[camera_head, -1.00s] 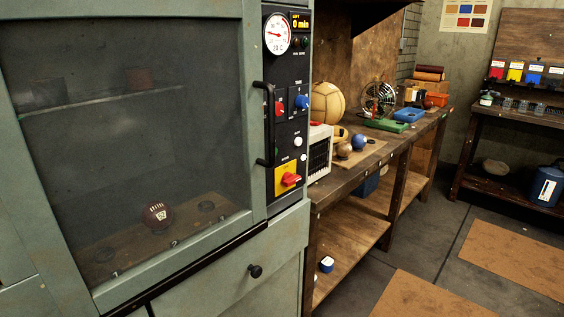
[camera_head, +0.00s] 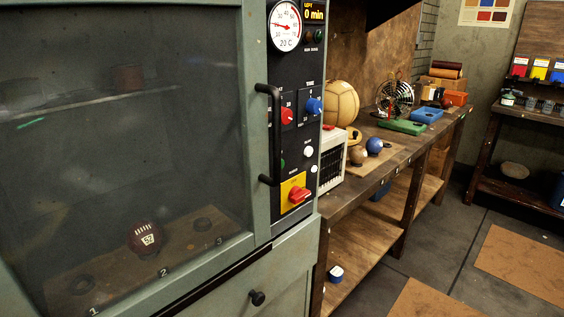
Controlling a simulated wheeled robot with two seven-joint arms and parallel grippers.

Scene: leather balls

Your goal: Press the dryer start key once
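The grey-green dryer (camera_head: 256,130) fills the left half, with its glass door closed. Its dark control panel (camera_head: 297,100) carries a red knob (camera_head: 287,116), a blue knob (camera_head: 314,105), and a red rotary switch (camera_head: 299,195) on a yellow plate. A green key (camera_head: 282,164) shows partly behind the black door handle (camera_head: 275,135). A white key (camera_head: 308,151) and a smaller white key (camera_head: 314,169) sit to its right. Their labels are too small to read, so I cannot tell which is the start key. The display (camera_head: 314,14) reads 0 min. Neither gripper shows.
A dark red ball (camera_head: 144,236) marked 52 sits inside the dryer at position 2. A wooden workbench (camera_head: 345,201) with balls, a fan (camera_head: 395,97) and trays runs along the right. Brown mats (camera_head: 522,265) lie on the otherwise open floor.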

